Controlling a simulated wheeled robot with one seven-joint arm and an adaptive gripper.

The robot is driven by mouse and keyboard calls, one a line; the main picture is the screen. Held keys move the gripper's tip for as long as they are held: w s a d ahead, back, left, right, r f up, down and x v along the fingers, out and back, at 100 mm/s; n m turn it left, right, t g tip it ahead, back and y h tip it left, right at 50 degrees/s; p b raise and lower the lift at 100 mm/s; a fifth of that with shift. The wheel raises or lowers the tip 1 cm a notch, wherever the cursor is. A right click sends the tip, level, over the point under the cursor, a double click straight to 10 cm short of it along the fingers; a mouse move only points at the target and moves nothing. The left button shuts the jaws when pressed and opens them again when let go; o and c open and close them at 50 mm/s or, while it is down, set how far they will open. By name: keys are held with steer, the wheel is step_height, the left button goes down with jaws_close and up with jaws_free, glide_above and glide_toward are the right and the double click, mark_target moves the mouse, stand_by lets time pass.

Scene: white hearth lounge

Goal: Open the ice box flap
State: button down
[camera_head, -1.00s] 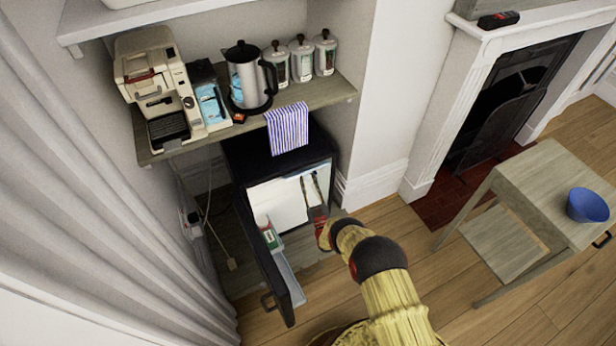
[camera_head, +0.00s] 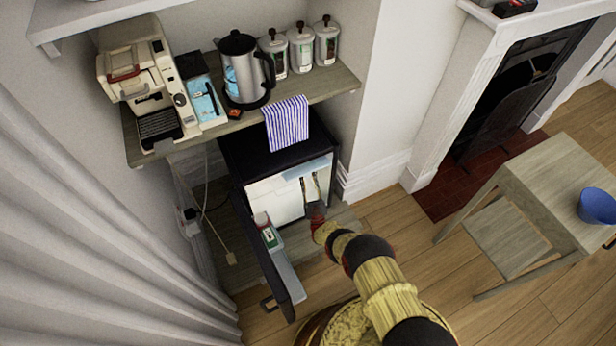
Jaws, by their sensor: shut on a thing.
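The small black fridge (camera_head: 236,155) stands under the wooden shelf with its door (camera_head: 262,255) swung open to the left. The white ice box flap (camera_head: 272,202) shows inside, across the upper front of the fridge. A pale blue strip shows above the flap's top edge, at the fridge's upper opening. My gripper (camera_head: 311,184) reaches in from the front right, its two fingers at the right part of the flap, shut on it. The exact contact at the fingertips is too small to make out.
The open door holds a white-topped container (camera_head: 262,220) and a green-and-white carton (camera_head: 270,238). A striped cloth (camera_head: 286,122) hangs from the shelf (camera_head: 345,85) above the fridge. A wooden table (camera_head: 560,180) with a blue bowl (camera_head: 597,206) stands right.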

steer(key=c, duration=1.5)
jaws_free()
steer(key=shift+w+r, duration=0.15)
